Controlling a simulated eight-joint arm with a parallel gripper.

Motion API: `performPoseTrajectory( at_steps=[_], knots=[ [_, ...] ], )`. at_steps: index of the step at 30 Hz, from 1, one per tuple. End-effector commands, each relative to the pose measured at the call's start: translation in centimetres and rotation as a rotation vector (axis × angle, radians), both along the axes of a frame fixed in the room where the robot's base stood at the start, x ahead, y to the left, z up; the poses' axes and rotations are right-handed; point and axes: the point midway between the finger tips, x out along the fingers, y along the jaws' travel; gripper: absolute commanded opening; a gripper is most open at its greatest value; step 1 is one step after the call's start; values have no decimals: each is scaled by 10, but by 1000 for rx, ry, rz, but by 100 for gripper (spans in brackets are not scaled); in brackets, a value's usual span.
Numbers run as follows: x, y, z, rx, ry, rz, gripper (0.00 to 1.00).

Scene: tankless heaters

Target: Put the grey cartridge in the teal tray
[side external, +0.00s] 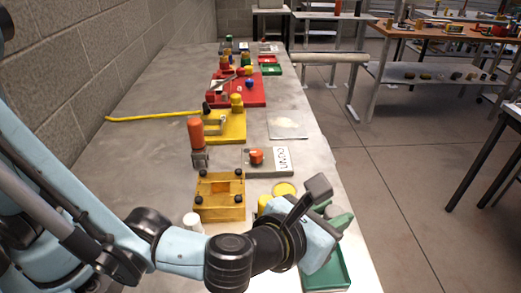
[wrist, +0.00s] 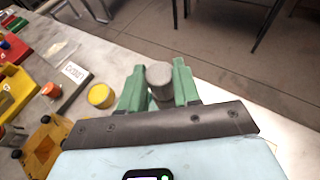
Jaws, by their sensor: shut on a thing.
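The grey cartridge (wrist: 160,78) is a short cylinder held between the two green fingers of my gripper (wrist: 159,86), which is shut on it. In the side external view my gripper (side external: 338,220) is above the far end of the teal tray (side external: 345,272), near the table's right edge. A bit of the grey cartridge (side external: 333,211) shows there beside the green fingers. The tray is a shallow green box, partly covered by my wrist and gripper. It does not show in the wrist view.
A yellow cylinder (wrist: 101,95) stands left of my gripper. A yellow wooden block with black knobs (side external: 220,197), a labelled grey plate with an orange knob (side external: 270,162) and a white cylinder (side external: 192,222) are nearby. The table drops off to the floor at right.

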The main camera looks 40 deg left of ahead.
Motion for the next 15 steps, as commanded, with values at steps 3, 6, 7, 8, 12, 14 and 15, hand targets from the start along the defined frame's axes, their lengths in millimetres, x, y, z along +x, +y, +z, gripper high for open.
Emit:
performPoseTrajectory(
  at_steps=[3,6,7,8,12,14,15],
  knots=[
    [0,0,-12,0,0,0,1],
    [0,0,-23,0,0,0,1],
    [0,0,-27,0,0,0,1],
    [0,0,-30,0,0,0,1],
    [0,0,-43,0,0,0,1],
    [0,0,-47,0,0,0,1],
    [0,0,-50,0,0,0,1]
  ],
)
